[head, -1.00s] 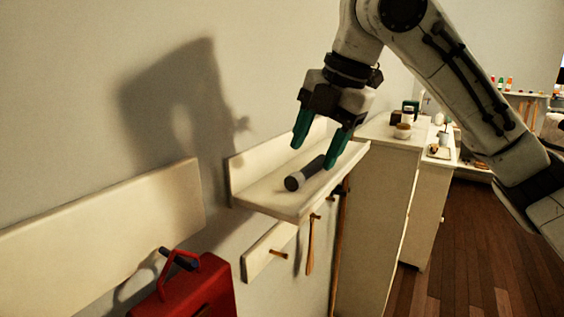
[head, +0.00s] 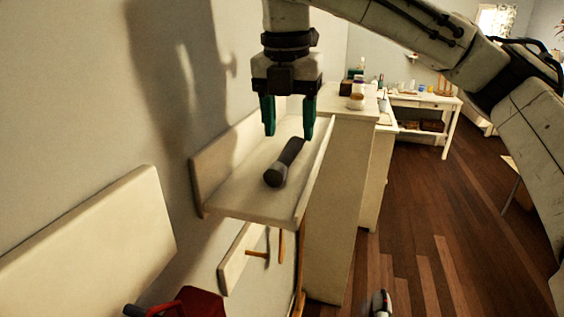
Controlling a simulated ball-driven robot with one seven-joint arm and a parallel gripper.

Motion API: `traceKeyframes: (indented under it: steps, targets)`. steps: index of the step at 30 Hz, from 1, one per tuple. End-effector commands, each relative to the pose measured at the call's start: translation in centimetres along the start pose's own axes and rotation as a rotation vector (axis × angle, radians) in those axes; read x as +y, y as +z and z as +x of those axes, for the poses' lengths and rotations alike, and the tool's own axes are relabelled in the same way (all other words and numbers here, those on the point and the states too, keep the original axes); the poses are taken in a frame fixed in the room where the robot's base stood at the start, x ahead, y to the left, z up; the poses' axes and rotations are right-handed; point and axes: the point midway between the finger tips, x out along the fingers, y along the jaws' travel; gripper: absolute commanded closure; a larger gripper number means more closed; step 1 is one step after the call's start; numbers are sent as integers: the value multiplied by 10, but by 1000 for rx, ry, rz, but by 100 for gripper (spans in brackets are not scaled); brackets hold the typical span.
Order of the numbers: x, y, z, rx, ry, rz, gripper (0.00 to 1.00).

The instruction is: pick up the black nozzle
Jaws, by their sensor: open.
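The black nozzle (head: 284,163) lies on its side on a small white wall shelf (head: 248,204), its wider round end toward me. My gripper (head: 289,131) points straight down above the shelf, over the far part of the nozzle. Its two green fingers are apart with nothing between them. The fingertips look a little higher than the nozzle; the exact gap cannot be told.
The shelf has a raised back board against the wall and a low right edge. Hooks with a hanging tool (head: 267,245) are below it. A white cabinet (head: 340,200) stands just behind. A red case (head: 195,303) is at the bottom left. Wooden floor lies to the right.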

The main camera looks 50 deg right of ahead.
Motion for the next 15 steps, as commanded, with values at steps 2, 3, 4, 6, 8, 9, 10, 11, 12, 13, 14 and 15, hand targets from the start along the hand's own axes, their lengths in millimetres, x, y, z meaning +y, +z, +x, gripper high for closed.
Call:
traceKeyframes:
  steps: [2, 3, 4, 6, 8, 9, 10, 11, 12, 13, 14, 15]
  targets:
    - [1, 1, 6, 0, -2, 0, 43]
    - [2, 1, 12, 0, -2, 0, 43]
    - [3, 2, 16, -1, -3, 0, 43]
    - [5, 3, 26, 0, -3, 1, 43]
    - [6, 4, 35, 0, -2, 1, 43]
    - [6, 4, 40, 0, -2, 1, 43]
    - [6, 3, 44, 0, -1, 1, 43]
    - [6, 3, 46, 0, 0, 1, 43]
    - [6, 3, 48, -1, 0, 1, 43]
    - [6, 3, 50, -1, 0, 1, 43]
    - [6, 4, 51, -1, 0, 1, 43]
    - [7, 3, 51, -1, 0, 1, 43]
